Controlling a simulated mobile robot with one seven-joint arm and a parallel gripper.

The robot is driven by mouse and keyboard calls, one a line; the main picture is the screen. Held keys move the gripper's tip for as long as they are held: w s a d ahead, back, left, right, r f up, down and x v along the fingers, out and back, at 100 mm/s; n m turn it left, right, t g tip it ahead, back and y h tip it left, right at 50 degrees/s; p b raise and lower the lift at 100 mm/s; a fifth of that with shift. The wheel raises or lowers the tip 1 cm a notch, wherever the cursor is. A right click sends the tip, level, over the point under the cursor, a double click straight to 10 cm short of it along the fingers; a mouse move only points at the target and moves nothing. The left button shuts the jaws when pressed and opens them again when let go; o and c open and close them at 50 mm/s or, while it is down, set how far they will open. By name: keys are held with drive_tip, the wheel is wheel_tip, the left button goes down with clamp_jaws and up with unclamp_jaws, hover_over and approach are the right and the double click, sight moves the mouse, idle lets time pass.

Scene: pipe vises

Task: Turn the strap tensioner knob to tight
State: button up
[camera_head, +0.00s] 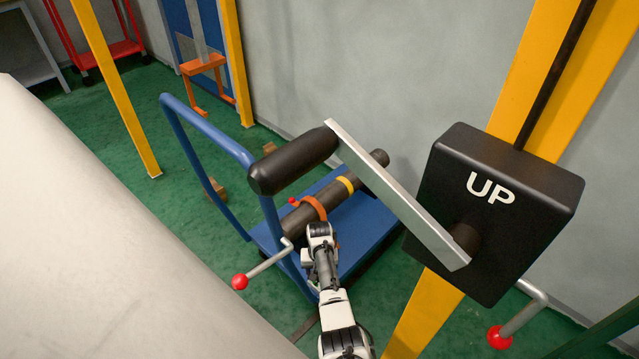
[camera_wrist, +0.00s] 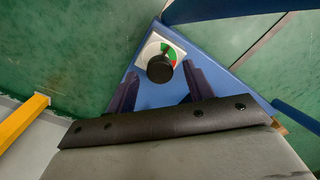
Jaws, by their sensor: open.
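The tensioner knob (camera_wrist: 160,69) is a round black knob on a white plate with a green and red sector (camera_wrist: 174,53), fixed to the blue cart. I cannot make out a pointer on it. The open fingers of my gripper (camera_wrist: 160,73) stand on either side of the knob in the wrist view, with gaps showing; contact cannot be told. In the head view my gripper (camera_head: 320,232) is over the blue cart (camera_head: 372,225), close to the orange strap (camera_head: 314,207) around a dark pipe (camera_head: 300,220). The knob cannot be made out there.
A black box marked UP (camera_head: 500,210) with a grey crank arm (camera_head: 395,190) and black handle (camera_head: 293,161) stands close in front. A red-ended lever (camera_head: 241,281) is left of my gripper. Yellow posts (camera_head: 118,90) stand around; green floor (camera_head: 110,125) is open at left.

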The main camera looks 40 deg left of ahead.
wheel_tip(320, 180, up, 13)
drive_tip(key=p, duration=0.2)
idle(0.3)
